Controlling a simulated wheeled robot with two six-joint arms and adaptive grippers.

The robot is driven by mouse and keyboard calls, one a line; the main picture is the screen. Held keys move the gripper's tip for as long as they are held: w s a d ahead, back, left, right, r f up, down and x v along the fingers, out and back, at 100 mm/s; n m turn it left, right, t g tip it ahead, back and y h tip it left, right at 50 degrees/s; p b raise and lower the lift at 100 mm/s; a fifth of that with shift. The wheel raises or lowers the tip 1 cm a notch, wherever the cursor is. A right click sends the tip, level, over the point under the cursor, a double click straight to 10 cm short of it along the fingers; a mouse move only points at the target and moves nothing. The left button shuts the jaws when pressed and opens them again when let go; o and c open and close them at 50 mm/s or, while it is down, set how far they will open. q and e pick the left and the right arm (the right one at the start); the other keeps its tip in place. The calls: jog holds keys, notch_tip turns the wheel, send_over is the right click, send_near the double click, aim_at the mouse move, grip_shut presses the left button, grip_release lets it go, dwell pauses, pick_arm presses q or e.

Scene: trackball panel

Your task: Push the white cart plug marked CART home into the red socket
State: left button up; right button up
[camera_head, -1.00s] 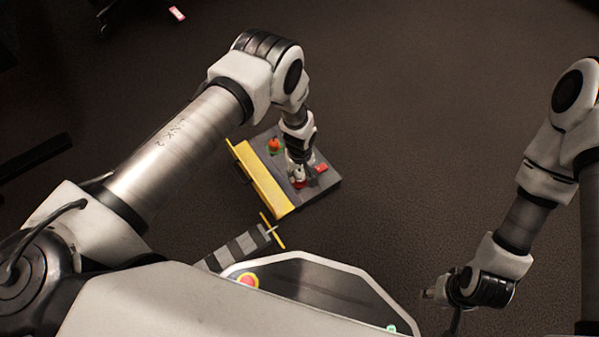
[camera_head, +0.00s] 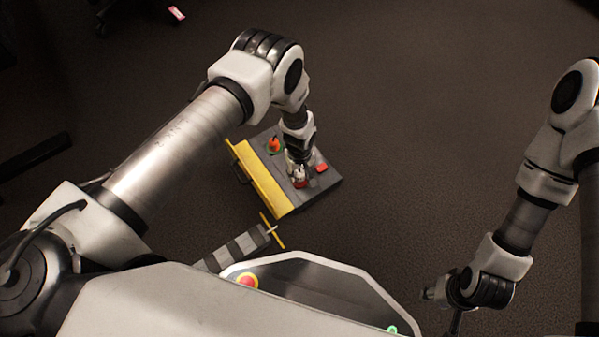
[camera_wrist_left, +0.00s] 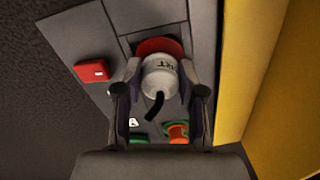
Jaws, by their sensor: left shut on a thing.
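The white cart plug (camera_wrist_left: 160,80) is between the fingers of my left gripper (camera_wrist_left: 160,98) in the left wrist view. The letters "RT" show on its side, and a short black cable stub comes from its near end. My left gripper is shut on it. The red socket (camera_wrist_left: 158,46) shows as a red rim just beyond the plug, and the plug's far end meets or overlaps it; how deep it sits is hidden. In the head view my left gripper (camera_head: 299,172) points down over the red socket (camera_head: 301,184). My right gripper (camera_head: 442,302) hangs at the lower right, away from the panel.
The grey panel (camera_head: 322,186) has a yellow side (camera_head: 262,180) and stands on dark floor. A red block (camera_head: 321,168) lies right of my left gripper. A striped bar (camera_head: 240,248) lies nearer.

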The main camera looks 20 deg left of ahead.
aim_at(299, 172)
pick_arm(q)
jog(key=shift+f+b, duration=0.6)
jog(key=shift+f, duration=0.15)
jog(key=o, duration=1.1)
jog(key=shift+o, duration=0.2)
notch_tip(299, 172, up, 12)
jog(key=shift+r, duration=0.1)
